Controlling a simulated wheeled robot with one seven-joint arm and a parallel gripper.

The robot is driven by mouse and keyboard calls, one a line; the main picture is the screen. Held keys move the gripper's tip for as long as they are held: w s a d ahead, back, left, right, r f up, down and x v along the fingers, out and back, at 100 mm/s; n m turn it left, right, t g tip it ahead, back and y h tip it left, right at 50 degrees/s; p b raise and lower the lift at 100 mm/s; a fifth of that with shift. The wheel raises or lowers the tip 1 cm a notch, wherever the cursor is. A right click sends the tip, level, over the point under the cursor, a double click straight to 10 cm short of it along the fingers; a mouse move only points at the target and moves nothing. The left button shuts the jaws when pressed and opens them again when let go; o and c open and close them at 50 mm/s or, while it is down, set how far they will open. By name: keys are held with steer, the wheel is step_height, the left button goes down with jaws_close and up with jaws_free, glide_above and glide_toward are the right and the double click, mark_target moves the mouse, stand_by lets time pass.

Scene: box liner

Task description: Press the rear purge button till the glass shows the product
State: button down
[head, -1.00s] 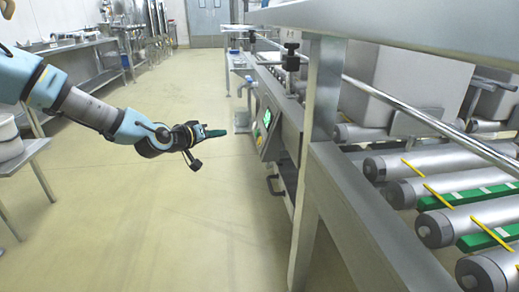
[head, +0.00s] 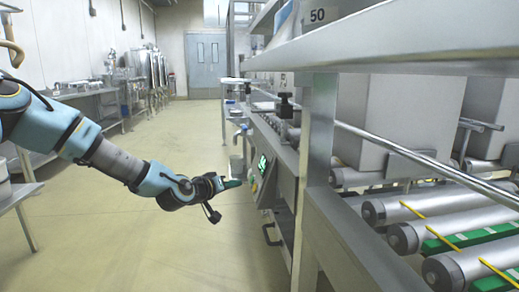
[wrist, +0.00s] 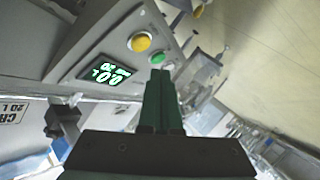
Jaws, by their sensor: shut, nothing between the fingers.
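My gripper (head: 232,184) is shut and empty, pointing at the control panel on the side of the conveyor machine. In the wrist view the closed dark green fingers (wrist: 160,78) point up toward the panel (wrist: 118,50). Contact with any button cannot be told. In the head view the display (head: 262,164) shows, but the buttons are too small to make out. I cannot make out a sight glass.
The roller conveyor (head: 440,225) with large grey boxes (head: 408,115) fills the right side. A steel post (head: 318,140) stands beside the panel. A handle (head: 270,234) juts out below it.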

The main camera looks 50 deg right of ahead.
steer(key=shift+s+d+f, duration=0.55)
steer(key=shift+s+d, duration=0.1)
steer(key=shift+d, duration=0.25)
stand_by(1.3)
steer(key=shift+s+d, duration=0.1)
steer(key=shift+s+d+f+b, duration=0.15)
steer(key=shift+d+f+b, duration=0.15)
steer(key=shift+b, duration=0.05)
steer(key=shift+s+d+f, duration=0.1)
steer(key=shift+s+d, duration=0.15)
stand_by(1.5)
steer(key=shift+w+a+r, duration=0.35)
steer(key=shift+w+a, duration=0.1)
steer(key=shift+a, duration=0.15)
steer(key=shift+p, duration=0.3)
steer(key=shift+w+a+r+p, duration=0.3)
steer(key=shift+w+a, duration=0.2)
steer(key=shift+a, duration=0.1)
steer(key=shift+w+a+r+p, duration=0.35)
steer(key=shift+w+a, duration=0.15)
steer(key=shift+a, duration=0.15)
steer(key=shift+w+a+r+p, duration=0.3)
steer(key=shift+w+a, duration=0.2)
steer(key=shift+a, duration=0.1)
